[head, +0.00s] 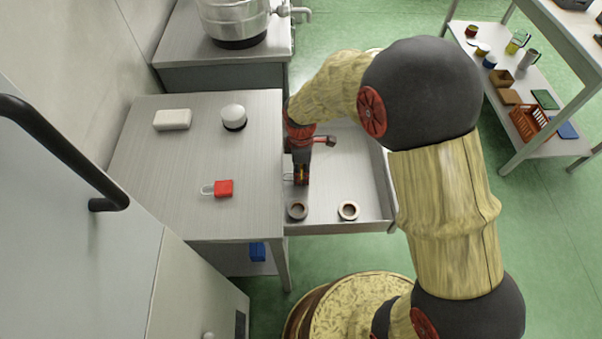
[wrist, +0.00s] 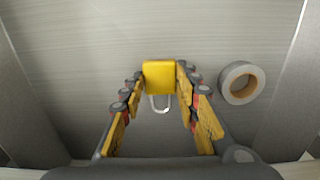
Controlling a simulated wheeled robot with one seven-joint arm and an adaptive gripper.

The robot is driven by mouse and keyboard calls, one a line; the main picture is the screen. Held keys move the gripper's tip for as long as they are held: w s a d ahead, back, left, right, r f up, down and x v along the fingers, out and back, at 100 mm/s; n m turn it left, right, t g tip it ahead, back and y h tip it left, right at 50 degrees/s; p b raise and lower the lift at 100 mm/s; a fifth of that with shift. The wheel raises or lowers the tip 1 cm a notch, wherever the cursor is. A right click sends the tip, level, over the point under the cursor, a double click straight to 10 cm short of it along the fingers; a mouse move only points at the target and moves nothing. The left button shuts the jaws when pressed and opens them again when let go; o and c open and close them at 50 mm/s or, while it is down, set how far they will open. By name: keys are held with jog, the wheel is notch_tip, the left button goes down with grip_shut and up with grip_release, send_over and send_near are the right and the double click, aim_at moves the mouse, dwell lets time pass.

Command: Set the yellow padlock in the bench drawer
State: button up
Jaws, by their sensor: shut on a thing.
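The yellow padlock (wrist: 159,77) is between my gripper's fingertips in the wrist view, with its pale shackle toward the camera. My gripper (wrist: 162,82) is shut on it. In the head view my gripper (head: 301,177) points down inside the outline of the open bench drawer (head: 362,172), near its left side by the bench. The padlock is mostly hidden there by the gripper. The drawer's grey floor (wrist: 75,60) lies behind the padlock in the wrist view. I cannot tell whether the padlock touches that floor.
Two ring-shaped rolls (head: 348,210) (head: 297,210) lie at the drawer's near end; one (wrist: 241,82) is right of my gripper. A red padlock (head: 224,188), white block (head: 172,119) and white-topped round item (head: 233,117) are on the bench (head: 150,200). The drawer's right part is clear.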

jog(key=shift+f, duration=0.1)
jog(key=o, duration=1.2)
notch_tip(320, 180, up, 12)
jog(key=p, duration=0.5)
jog(key=shift+r, duration=0.25)
